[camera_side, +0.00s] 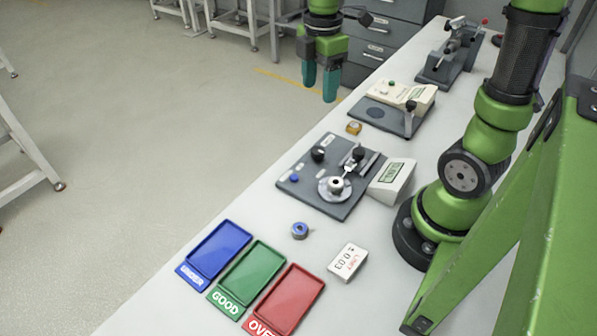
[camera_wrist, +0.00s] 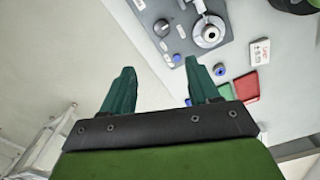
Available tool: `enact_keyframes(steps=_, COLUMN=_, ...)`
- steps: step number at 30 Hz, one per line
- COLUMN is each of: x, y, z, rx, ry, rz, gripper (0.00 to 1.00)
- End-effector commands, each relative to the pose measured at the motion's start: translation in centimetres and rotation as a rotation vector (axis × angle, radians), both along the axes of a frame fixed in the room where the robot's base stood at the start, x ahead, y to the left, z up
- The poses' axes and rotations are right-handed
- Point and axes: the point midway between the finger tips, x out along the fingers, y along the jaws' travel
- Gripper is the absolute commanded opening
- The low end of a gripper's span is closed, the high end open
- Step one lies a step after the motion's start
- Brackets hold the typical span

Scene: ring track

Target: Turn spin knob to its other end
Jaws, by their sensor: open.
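A round black knob (camera_side: 318,154) stands at the left of a grey plate (camera_side: 345,208), beside a small white label too small to read; I take it for the spin knob. It also shows in the wrist view (camera_wrist: 161,27), beyond and above my fingertips. My gripper (camera_side: 320,80) has two teal fingers, apart and empty, in the air past the table's left edge. In the wrist view the open gripper (camera_wrist: 160,68) has nothing between its fingertips. The angle of the knob's pointer cannot be made out.
The plate carries a blue button (camera_side: 294,178), a round metal spindle (camera_side: 336,185) and a display box (camera_side: 392,182). A blue ring (camera_side: 300,230), a white block (camera_side: 347,262), and blue (camera_side: 219,250), green (camera_side: 252,279) and red (camera_side: 291,299) trays lie nearer. Another device (camera_side: 397,104) stands behind.

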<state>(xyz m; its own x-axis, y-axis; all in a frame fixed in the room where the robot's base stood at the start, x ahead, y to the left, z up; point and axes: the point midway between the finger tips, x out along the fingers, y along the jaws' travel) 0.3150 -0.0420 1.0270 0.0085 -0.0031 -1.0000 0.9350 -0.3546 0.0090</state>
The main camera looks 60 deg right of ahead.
Motion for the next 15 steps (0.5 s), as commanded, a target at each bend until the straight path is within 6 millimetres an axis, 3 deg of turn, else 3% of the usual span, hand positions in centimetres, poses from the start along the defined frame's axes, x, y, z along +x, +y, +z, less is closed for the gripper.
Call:
enact_keyframes(steps=8, x=-0.3, y=0.1, z=-1.2, rx=0.003, ry=0.014, rz=0.104, gripper=0.60)
enact_keyframes(steps=15, x=-0.4, y=0.1, z=-5.9, rx=0.004, ry=0.016, rz=0.102, gripper=0.60)
